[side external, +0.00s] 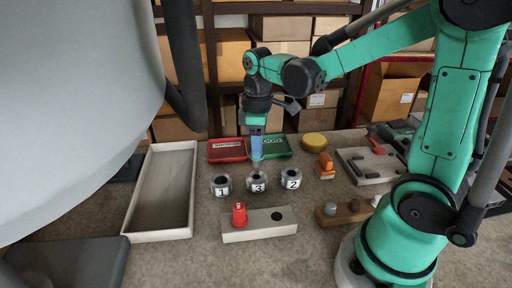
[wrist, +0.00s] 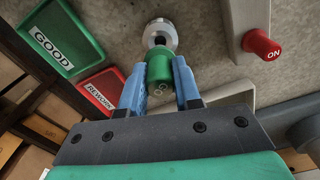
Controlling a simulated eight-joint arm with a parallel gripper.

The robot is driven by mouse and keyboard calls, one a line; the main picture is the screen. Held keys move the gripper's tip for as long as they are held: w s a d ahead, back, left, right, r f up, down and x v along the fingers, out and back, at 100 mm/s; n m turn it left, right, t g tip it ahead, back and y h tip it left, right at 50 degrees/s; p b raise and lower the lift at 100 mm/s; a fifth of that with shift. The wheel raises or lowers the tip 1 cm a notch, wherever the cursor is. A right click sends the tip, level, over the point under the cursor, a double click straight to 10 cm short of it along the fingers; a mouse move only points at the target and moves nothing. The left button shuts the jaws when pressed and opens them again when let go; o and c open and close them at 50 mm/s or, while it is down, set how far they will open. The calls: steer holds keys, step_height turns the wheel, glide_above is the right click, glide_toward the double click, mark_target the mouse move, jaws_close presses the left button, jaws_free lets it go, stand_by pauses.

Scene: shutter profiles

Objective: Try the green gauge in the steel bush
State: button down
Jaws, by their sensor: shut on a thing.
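My gripper (side external: 257,156) is shut on the green gauge (wrist: 159,66), which sits between its blue fingers in the wrist view. A steel bush (wrist: 160,28) shows just beyond the gauge's far end; I cannot tell whether they touch. In the side view, my gripper points down above the steel bush marked 3 (side external: 257,182). Steel bushes marked 1 (side external: 221,186) and 2 (side external: 290,180) stand on either side. A red gauge (side external: 239,213) stands upright in a pale block (side external: 260,231) that has an empty hole (side external: 277,216) to its right.
A red REWORK tray (side external: 227,150) and a green GOOD tray (side external: 273,150) lie behind the bushes. A long empty pale tray (side external: 161,192) is at left. A wooden block with pegs (side external: 345,213) and a board with dark parts (side external: 371,166) are at right.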

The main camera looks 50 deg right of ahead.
steer(key=shift+r, duration=1.95)
